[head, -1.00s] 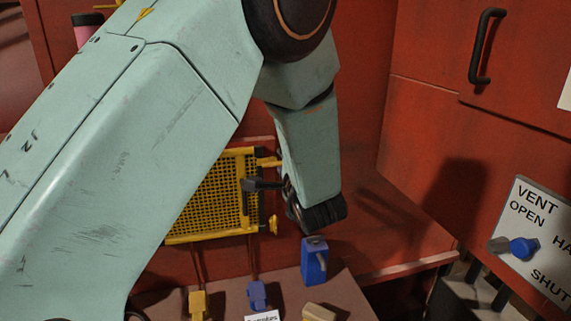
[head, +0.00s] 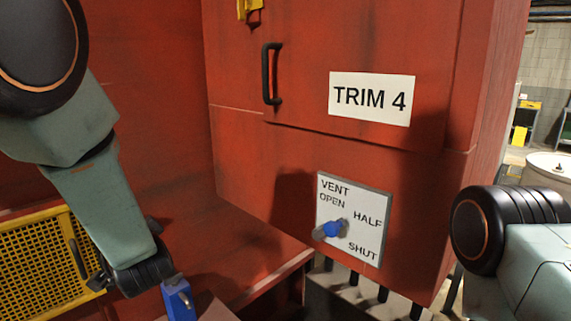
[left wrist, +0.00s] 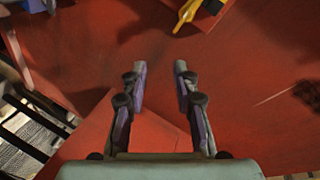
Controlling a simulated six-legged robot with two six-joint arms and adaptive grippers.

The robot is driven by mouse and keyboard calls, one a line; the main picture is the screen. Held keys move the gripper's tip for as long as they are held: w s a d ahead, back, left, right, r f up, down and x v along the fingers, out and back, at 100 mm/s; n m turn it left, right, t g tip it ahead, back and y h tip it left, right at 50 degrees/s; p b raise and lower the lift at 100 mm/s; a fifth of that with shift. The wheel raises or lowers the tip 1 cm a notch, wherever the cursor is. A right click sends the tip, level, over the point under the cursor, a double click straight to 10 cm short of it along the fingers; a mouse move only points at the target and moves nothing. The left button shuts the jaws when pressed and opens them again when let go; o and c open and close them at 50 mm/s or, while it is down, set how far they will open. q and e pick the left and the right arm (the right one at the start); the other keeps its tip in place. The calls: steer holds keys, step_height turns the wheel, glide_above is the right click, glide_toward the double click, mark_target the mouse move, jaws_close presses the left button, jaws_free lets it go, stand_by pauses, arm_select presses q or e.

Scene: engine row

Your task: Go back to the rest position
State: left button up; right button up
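My left arm comes in from the left in the head view, bent down in front of the red wall. Its gripper is partly hidden behind the wrist there, beside the yellow mesh panel (head: 40,255). In the left wrist view the left gripper (left wrist: 160,72) is open, with two separate fingers and nothing between them. Red surface shows beyond the fingertips. Part of my right arm shows at the right edge of the head view; its gripper is outside the picture.
A red cabinet has a black handle (head: 271,74), a TRIM 4 label (head: 371,98) and a vent plate (head: 366,243) with a blue knob (head: 334,229). A pale drum (head: 549,170) stands behind at right.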

arm_select(q)
steer(key=s+d+f+n+g+h+b, duration=0.1)
steer(key=s+f+h+b, duration=0.15)
steer(key=f, duration=0.65)
steer(key=s+d+f+n+g+h+b, duration=0.1)
steer(key=s+f+g+b, duration=0.15)
steer(key=f, duration=0.55)
steer(key=s+d+f+n+h+b, duration=0.1)
steer(key=s+d+f+h+b, duration=0.2)
steer(key=f, duration=0.6)
steer(key=s+d+f+n+g+h+b, duration=0.2)
steer(key=s+f+g+b, duration=0.7)
steer(key=s+f, duration=2.2)
steer(key=d+f+b, duration=0.1)
steer(key=b, duration=0.6)
steer(key=shift+s+f, duration=0.25)
steer(key=shift+s, duration=0.1)
steer(key=shift+s+d+r, duration=0.15)
steer(key=shift+s, duration=0.05)
steer(key=shift+w, duration=0.2)
steer(key=shift+s, duration=0.15)
